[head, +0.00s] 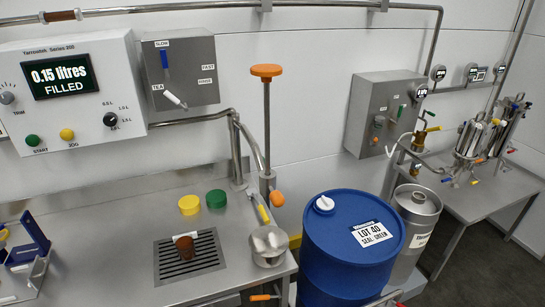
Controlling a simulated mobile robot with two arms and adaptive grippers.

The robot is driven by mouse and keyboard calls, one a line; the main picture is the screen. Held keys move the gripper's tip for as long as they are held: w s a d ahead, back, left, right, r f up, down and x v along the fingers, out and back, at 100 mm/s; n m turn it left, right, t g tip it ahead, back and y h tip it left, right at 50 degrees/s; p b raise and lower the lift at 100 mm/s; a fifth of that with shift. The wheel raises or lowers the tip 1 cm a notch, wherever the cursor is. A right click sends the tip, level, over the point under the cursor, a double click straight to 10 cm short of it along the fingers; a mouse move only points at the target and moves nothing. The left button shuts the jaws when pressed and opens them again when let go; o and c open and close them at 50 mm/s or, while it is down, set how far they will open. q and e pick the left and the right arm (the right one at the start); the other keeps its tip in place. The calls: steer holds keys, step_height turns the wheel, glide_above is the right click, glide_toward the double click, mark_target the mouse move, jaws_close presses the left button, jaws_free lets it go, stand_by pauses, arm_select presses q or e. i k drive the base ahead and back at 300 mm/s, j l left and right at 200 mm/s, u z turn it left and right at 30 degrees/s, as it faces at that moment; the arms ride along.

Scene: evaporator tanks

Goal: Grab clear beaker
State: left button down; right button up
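I cannot make out a clear beaker with certainty. A brown, cup-like thing (204,248) stands on the slotted drain grate (170,272) in the steel bench top. Neither my left nor my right gripper is in view.
A dosing panel (72,90) reads 0.15 litres. Yellow (189,204) and green (216,198) caps lie behind the grate. A steel pot (268,246) and blue drum (350,245) are to the right. A blue rack (35,238) stands left. The bench between is bare.

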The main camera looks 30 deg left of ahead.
mark_target(185, 246)
steer(key=u, duration=1.6)
steer(key=j+z, duration=0.3)
steer(key=j, duration=0.65)
steer(key=k+j+z, duration=0.1)
steer(key=j+z, duration=0.25)
steer(key=j, duration=0.6)
